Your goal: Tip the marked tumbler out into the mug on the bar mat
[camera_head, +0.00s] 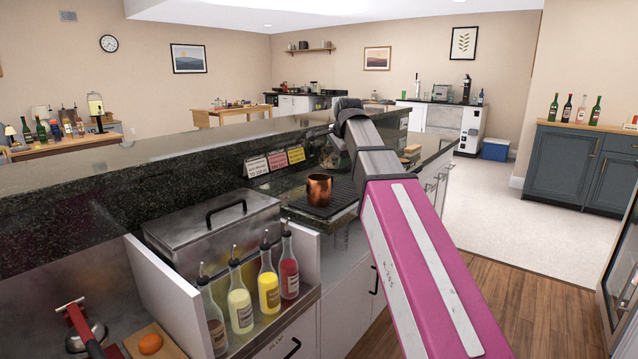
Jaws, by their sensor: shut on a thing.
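A copper mug (319,189) stands upright on the black ribbed bar mat (343,196) on the dark stone counter. My arm reaches in from the lower right, and its end bends down behind the mug. My gripper (335,152) is small in view and partly covered by my own arm. It is shut on a greyish, clear-looking thing (328,160), which I take for the tumbler, above and behind the mug. Its marking, its tilt and any contents cannot be made out.
Three labelled cards (275,162) stand along the raised ledge behind the mat. A lidded steel bin (215,225) and several pour-spout bottles (268,280) are left of the mug. A small brownish block (411,151) lies right of my arm.

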